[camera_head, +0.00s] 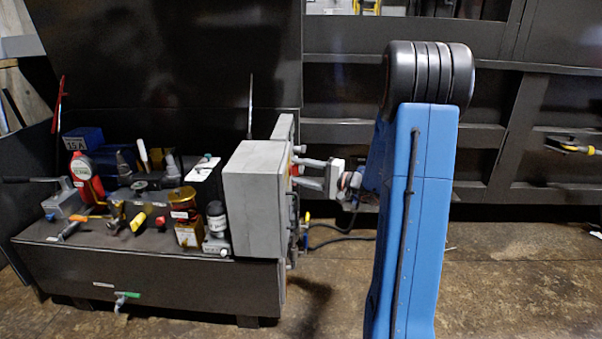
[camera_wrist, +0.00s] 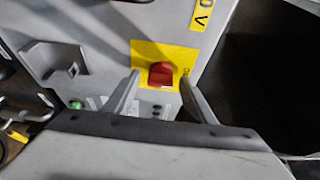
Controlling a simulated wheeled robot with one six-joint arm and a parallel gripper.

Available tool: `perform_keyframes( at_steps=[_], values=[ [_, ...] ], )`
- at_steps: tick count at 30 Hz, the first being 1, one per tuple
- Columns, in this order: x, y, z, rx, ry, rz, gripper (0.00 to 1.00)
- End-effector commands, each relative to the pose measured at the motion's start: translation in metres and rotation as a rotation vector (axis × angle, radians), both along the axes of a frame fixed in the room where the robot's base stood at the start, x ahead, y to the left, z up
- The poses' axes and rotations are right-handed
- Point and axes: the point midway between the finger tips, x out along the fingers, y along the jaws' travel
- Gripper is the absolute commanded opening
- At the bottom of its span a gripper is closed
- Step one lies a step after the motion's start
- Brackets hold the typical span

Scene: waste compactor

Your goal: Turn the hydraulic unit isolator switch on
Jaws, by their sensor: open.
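The isolator switch is a red rotary knob (camera_wrist: 161,75) on a yellow plate (camera_wrist: 146,52), on the face of a grey control box. It shows in the wrist view, at the middle. My gripper (camera_wrist: 158,88) is open, with one finger on each side of the knob and a gap to each. I cannot tell whether the fingertips reach the knob's depth. In the head view my gripper (camera_head: 312,173) points left at the right-hand face of the grey box (camera_head: 252,200). The knob is mostly hidden there by the edge-on angle.
The hydraulic unit's dark tank (camera_head: 150,280) carries levers, valves, a red bottle-like part (camera_head: 85,178) and an amber cylinder (camera_head: 184,205) left of the box. A green indicator (camera_wrist: 77,104) sits below left of the knob. A black hose (camera_head: 335,240) runs below my gripper. Open floor lies in front.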

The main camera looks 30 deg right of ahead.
Motion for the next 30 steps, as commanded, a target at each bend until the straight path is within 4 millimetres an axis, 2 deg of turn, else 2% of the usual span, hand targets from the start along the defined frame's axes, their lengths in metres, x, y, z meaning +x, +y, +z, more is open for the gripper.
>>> perform_keyframes(
  at_steps=[6, 11, 12, 23, 30],
  values=[
    [0.0001, -0.0002, 0.0000, 0.000, 0.000, 0.000, 0.50],
    [0.0000, -0.0002, 0.0001, 0.000, 0.000, 0.000, 0.12],
    [0.0000, -0.0002, 0.0000, 0.000, 0.000, -0.001, 0.09],
    [-0.0001, -0.0004, 0.0007, 0.026, 0.042, -0.001, 0.09],
    [0.0003, -0.0008, 0.0023, 0.110, 0.165, -0.001, 0.09]
  ],
)
